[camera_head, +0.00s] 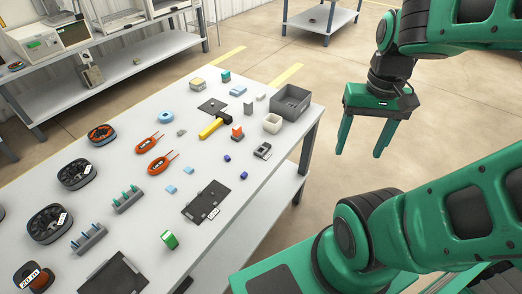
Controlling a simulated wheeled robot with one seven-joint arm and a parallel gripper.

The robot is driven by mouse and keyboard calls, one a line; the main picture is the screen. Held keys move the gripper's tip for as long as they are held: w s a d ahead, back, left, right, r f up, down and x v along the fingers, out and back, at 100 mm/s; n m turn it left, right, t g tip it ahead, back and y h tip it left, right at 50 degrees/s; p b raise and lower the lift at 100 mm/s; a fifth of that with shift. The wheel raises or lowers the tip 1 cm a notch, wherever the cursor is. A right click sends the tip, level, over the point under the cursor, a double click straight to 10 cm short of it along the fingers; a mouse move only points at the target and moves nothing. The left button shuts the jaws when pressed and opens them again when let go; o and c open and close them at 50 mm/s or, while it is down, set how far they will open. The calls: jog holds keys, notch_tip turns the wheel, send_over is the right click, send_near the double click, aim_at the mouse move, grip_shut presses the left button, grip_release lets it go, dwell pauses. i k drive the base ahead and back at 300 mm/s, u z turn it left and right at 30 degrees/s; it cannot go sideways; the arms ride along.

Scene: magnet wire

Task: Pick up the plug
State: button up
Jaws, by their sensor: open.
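I cannot tell for sure which item is the plug. Small candidates on the grey table (130,160) are an orange block on a dark base (237,132), a green and white block (169,239) near the front edge, a teal block (225,76) at the back, and small dark blue cubes (227,158). My gripper (360,151) hangs off the right side of the table, over the floor. Its green fingers point down, apart and empty. It touches nothing on the table.
A dark grey bin (290,102) and a white cup-like container (272,123) stand at the table's right end. A yellow-headed tool (211,128), several wire spools (76,174) and black plates (206,200) lie around. A shelf bench (120,55) stands behind. The floor right of the table is clear.

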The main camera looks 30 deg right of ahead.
aim_at(237, 129)
jog(key=u, duration=1.9)
jog(key=k, duration=0.8)
jog(key=z, duration=1.5)
jog(key=i, duration=0.85)
jog(key=z, duration=0.05)
